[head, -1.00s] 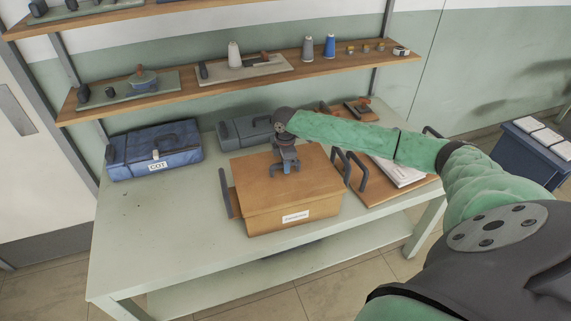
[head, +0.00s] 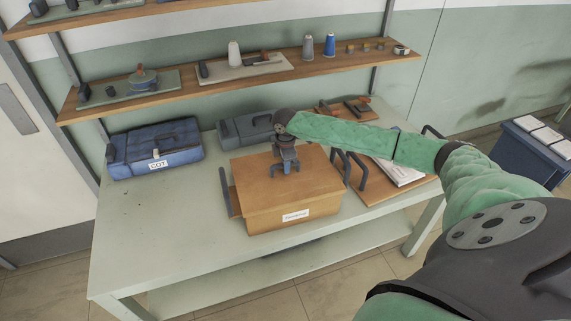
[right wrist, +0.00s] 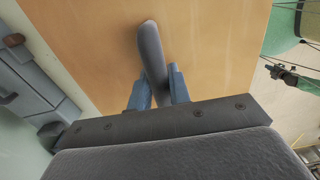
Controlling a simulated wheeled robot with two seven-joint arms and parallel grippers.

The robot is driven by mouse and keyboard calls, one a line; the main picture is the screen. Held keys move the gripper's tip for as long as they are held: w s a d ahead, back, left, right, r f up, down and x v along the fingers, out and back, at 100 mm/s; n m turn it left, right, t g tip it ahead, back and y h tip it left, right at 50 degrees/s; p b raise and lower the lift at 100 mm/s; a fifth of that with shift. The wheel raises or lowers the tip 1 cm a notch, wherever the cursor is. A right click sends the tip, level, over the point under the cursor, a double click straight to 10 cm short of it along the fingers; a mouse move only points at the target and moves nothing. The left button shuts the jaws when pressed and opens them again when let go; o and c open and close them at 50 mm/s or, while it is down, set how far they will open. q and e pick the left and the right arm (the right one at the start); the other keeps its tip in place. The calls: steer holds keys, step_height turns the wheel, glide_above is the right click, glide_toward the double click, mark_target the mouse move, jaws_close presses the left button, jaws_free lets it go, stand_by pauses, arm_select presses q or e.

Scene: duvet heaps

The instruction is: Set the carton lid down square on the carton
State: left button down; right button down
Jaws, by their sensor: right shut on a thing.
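The orange-brown carton (head: 290,216) stands on the pale green table, with a white label on its front. The carton lid (head: 258,190) lies over its top; from here I cannot tell whether it is fully seated or exactly square. My right gripper (head: 285,168) is above the lid and shut on the lid's grey handle. The right wrist view shows the two blue fingers (right wrist: 158,88) on either side of the handle (right wrist: 151,50), with the lid's flat top (right wrist: 210,40) beneath. My left gripper is not in view.
A blue case (head: 155,150) stands at the back left of the table (head: 150,235), and a grey case (head: 245,128) is behind the carton. A wooden board with papers (head: 398,170) lies to the right. The table's left front is clear.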

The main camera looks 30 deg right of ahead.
steer(key=shift+f, duration=1.05)
steer(key=c, duration=1.2)
jaws_free()
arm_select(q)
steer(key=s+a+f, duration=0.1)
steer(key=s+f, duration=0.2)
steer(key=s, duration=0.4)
arm_select(e)
step_height(320, 180, up, 6)
steer(key=b, duration=0.3)
steer(key=shift+r, duration=0.25)
arm_select(q)
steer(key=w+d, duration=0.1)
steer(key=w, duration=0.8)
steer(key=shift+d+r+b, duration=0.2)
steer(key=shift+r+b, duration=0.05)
steer(key=shift+b, duration=0.05)
arm_select(e)
steer(key=shift+r, duration=0.65)
